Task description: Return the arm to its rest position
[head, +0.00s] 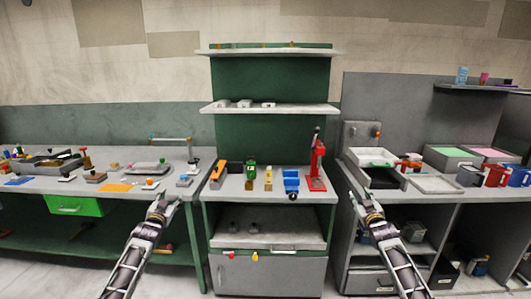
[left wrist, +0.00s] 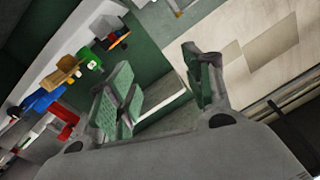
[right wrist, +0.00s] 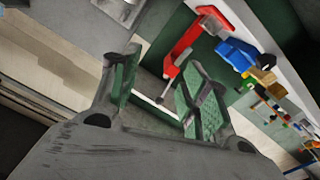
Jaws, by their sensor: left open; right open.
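My left gripper (head: 164,207) is in front of the left bench, to the left of the middle cabinet. In the left wrist view its green-padded fingers (left wrist: 165,85) stand apart with nothing between them. My right gripper (head: 367,208) is in front of the right-hand bench, to the right of the middle cabinet. In the right wrist view its fingers (right wrist: 155,90) stand apart and empty. Both arms reach up from the bottom of the head view, and both grippers appear clear of the furniture.
A red press (head: 317,165), a blue press (head: 291,182) and a green one (head: 251,175) stand on the middle cabinet. The left bench holds a faucet, an orange sheet (head: 115,187) and small tools.

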